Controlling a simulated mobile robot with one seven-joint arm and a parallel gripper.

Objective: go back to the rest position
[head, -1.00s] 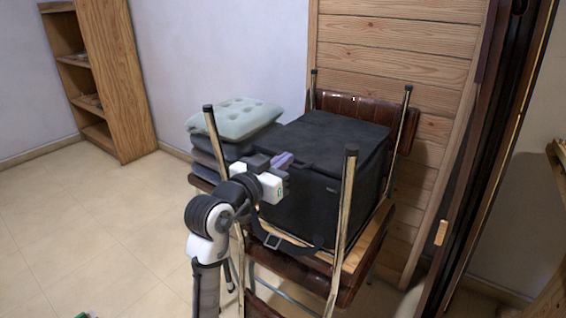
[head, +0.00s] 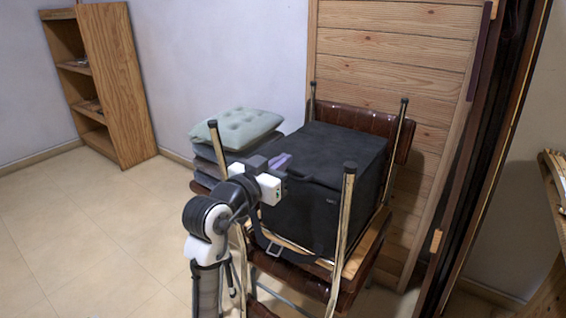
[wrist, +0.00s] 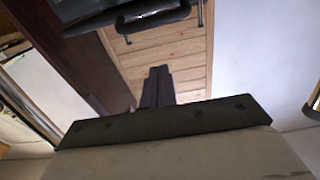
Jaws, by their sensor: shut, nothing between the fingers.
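My gripper (head: 281,161) is in the middle of the head view, at the end of my raised white and black arm. It appears in front of a black box-shaped bag (head: 325,180), and I cannot tell the gap between them. In the wrist view the two dark fingers (wrist: 158,86) are together with nothing between them. No piano keys can be made out in either view.
The bag sits on stacked chairs with upright metal legs (head: 342,235). Grey-green cushions (head: 235,130) are stacked beside it. A wooden shelf (head: 125,85) stands at the back left. The tiled floor (head: 90,235) at left is clear.

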